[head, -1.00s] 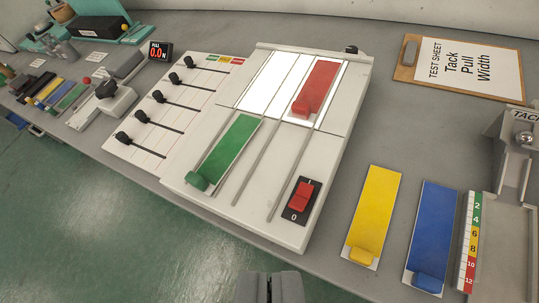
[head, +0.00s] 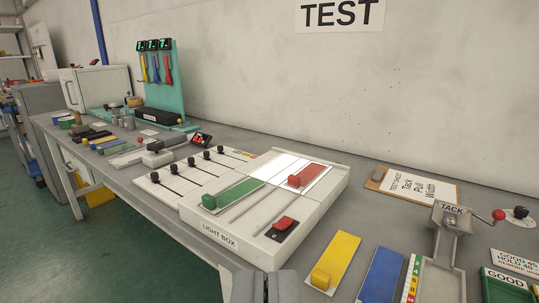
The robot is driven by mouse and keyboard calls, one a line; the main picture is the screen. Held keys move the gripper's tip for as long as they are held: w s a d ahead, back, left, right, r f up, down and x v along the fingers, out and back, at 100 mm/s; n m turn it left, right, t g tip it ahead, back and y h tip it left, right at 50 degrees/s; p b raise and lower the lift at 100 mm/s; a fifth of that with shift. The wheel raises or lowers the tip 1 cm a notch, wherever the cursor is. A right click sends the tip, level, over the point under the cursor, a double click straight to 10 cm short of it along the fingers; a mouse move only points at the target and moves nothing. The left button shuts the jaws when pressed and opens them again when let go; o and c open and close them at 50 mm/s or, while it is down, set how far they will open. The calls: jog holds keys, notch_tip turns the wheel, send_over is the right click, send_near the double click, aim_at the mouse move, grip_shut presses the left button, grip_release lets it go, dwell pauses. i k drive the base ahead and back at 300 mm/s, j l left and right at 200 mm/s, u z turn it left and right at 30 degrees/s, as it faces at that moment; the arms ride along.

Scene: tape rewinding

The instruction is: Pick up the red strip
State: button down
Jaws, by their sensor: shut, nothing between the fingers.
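The red strip (head: 309,177) lies on the lit white panel (head: 268,167) at the back right of the light box (head: 207,217). Its raised tab (head: 294,181) is at its near end. A green strip (head: 236,192) lies at the front left of the same box. My gripper (head: 264,285) shows at the bottom edge of the view, its two fingers together and empty. It is in front of the box, well short of the red strip and apart from it.
A yellow strip (head: 338,256) and a blue strip (head: 382,273) lie on the bench right of the box. A red rocker switch (head: 284,224) is on the box. The tack tester (head: 449,221) stands at the right, a slider panel (head: 188,173) at the left. The wall rises behind.

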aim_at(298, 182)
jog(key=k+j+z, duration=0.15)
jog(key=z, duration=0.25)
jog(key=k+j+z, duration=0.15)
jog(key=z, duration=0.25)
jog(key=k+z, duration=0.4)
jog(key=i+j, duration=0.1)
